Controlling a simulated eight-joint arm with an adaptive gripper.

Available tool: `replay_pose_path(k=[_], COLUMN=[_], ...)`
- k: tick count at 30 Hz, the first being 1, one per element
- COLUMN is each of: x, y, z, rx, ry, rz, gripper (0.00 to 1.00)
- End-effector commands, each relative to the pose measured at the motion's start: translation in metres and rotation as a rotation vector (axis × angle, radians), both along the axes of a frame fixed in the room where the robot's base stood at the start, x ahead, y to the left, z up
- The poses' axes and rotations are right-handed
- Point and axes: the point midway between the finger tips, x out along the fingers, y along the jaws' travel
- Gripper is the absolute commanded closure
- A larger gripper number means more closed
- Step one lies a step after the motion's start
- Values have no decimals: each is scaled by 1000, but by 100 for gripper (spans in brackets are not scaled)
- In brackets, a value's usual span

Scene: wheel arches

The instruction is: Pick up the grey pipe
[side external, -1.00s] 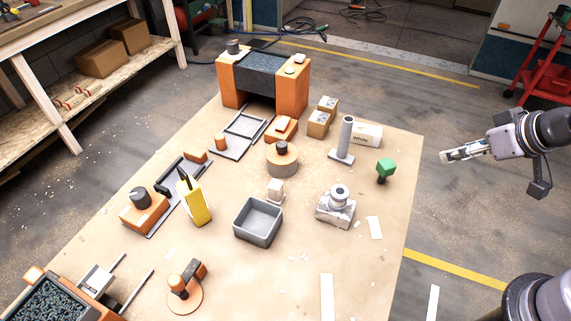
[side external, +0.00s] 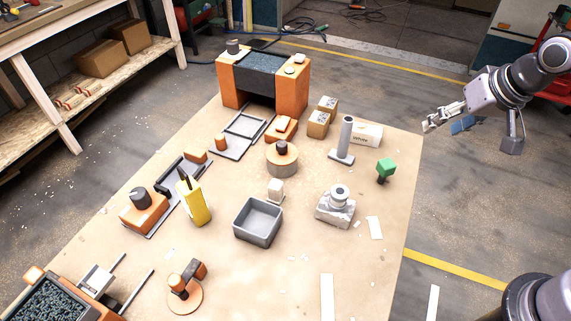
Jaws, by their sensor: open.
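The grey pipe (side external: 347,135) stands upright on a flat grey base (side external: 341,157) toward the back right of the tan work surface (side external: 300,270). My gripper (side external: 428,126) is open and empty, at the right edge of the work surface. It is to the right of the pipe and clearly apart from it. Its fingers point left, toward the pipe's side of the table.
A white box (side external: 367,134) sits just behind and right of the pipe, with small cardboard boxes (side external: 319,123) to its left. A green block on a dark stem (side external: 386,168) stands between pipe and table edge. A grey bin (side external: 258,222) and a grey fixture (side external: 337,204) are nearer.

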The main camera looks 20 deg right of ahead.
Motion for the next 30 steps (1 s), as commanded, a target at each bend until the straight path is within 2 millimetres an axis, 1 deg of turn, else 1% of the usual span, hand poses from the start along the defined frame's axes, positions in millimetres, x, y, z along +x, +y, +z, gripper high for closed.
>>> replay_pose_path(k=[1, 6, 13, 17, 21, 25, 30], x=[13, 49, 98, 124, 151, 169, 182], y=[4, 19, 41, 56, 72, 86, 97], z=[5, 13, 10, 1, -13, -29, -43], rx=[26, 108, 187, 215, 232, 237, 235], ry=[27, 120, 242, 305, 367, 411, 443], rz=[-44, -215, -458, -602, -759, -890, -1000], gripper=[48, 48, 48, 48, 48, 48, 48])
